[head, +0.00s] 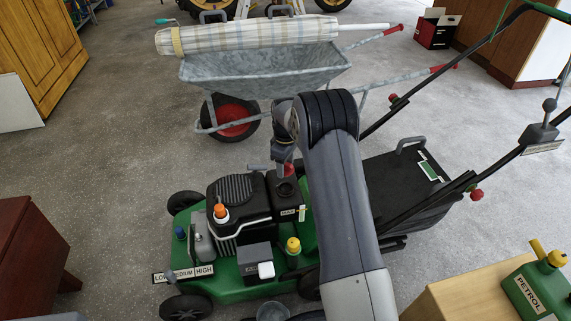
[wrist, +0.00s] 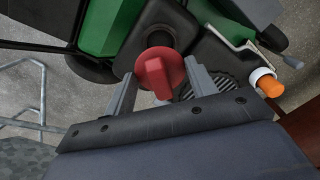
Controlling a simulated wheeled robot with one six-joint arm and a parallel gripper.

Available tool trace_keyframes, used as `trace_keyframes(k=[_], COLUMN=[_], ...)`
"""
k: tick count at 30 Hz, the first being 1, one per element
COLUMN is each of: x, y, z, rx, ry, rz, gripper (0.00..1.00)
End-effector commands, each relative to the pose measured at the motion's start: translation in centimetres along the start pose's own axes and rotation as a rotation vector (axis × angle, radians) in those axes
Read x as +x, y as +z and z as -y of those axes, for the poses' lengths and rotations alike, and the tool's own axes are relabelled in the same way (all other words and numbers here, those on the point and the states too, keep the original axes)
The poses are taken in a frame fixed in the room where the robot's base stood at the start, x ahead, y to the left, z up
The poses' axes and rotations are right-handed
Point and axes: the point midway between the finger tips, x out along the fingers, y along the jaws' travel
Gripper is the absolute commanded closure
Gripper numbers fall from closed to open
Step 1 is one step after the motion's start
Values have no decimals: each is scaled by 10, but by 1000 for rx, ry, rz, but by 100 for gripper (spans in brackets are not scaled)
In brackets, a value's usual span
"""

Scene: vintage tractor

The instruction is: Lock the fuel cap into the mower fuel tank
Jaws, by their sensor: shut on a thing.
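The red fuel cap (wrist: 158,72) is between the two fingers of my gripper (wrist: 160,88), which is shut on it. In the wrist view the cap overlaps a dark round filler neck (wrist: 157,36) on the black tank. In the head view my gripper (head: 273,168) is above the tank (head: 289,199), with a bit of the red cap (head: 286,170) showing just above the dark opening. The cap looks apart from the neck, but the exact gap is hard to tell. The green mower (head: 238,270) stands on the floor; my arm hides part of it.
An orange-topped white cap (head: 221,212) and a yellow cap (head: 293,246) stand on the mower. A grey wheelbarrow (head: 262,70) is behind. A green petrol can (head: 540,285) stands on a wooden surface at right. Open floor lies at left.

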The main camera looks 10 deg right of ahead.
Motion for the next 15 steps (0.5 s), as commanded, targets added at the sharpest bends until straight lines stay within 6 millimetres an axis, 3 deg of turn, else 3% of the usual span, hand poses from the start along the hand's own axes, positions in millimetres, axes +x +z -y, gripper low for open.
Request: trace_keyframes(k=[5,15], x=[0,30], y=[1,1], z=[0,0], rx=[1,2], ry=[-1,-1], rz=[0,0], gripper=[70,70])
